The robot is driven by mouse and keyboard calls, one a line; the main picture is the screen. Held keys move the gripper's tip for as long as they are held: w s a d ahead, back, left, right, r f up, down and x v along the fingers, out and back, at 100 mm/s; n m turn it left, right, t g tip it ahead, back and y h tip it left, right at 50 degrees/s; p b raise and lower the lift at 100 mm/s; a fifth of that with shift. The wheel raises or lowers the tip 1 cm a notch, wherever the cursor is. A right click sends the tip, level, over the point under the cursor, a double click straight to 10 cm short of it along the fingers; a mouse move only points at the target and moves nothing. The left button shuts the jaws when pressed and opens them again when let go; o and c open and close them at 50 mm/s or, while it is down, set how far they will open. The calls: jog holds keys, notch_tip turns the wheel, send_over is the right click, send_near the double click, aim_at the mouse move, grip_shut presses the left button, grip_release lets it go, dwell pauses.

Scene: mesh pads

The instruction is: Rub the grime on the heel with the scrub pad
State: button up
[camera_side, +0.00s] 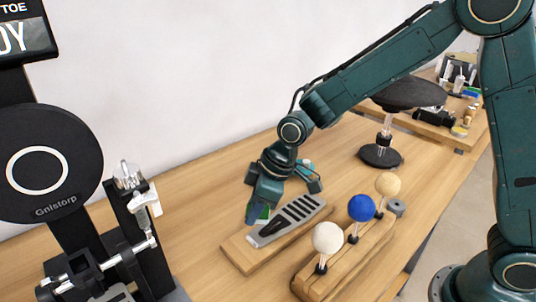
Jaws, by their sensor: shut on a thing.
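A grey metal pedal (303,207) with black strips lies on a wooden board (237,249), its near end toward the lower left. A dark patch (271,227) that looks like grime shows on this near end, which I take to be the heel. My gripper (257,212) points down over this end and is shut on a scrub pad (264,212), of which a small green part shows. The fingers hide most of the pad. I cannot tell whether the pad touches the pedal.
A wooden rack (345,265) close on the right holds white (327,238), blue (362,208) and tan (388,185) balls on stems. A black stool-like stand (381,156) is behind. A black apparatus with a disc (45,163) fills the left. Table is clear behind the board's left.

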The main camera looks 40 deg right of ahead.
aim_at(255, 236)
notch_tip(255, 236, down, 6)
jog(key=shift+r, duration=0.1)
jog(key=shift+d+f, duration=0.25)
jog(key=shift+d, duration=0.55)
jog(key=shift+c, duration=0.4)
jog(key=shift+d, duration=3.05)
jog(key=shift+a, duration=3.75)
jog(key=shift+a+r, duration=0.15)
jog(key=shift+r, duration=3.95)
jog(key=shift+w, duration=0.1)
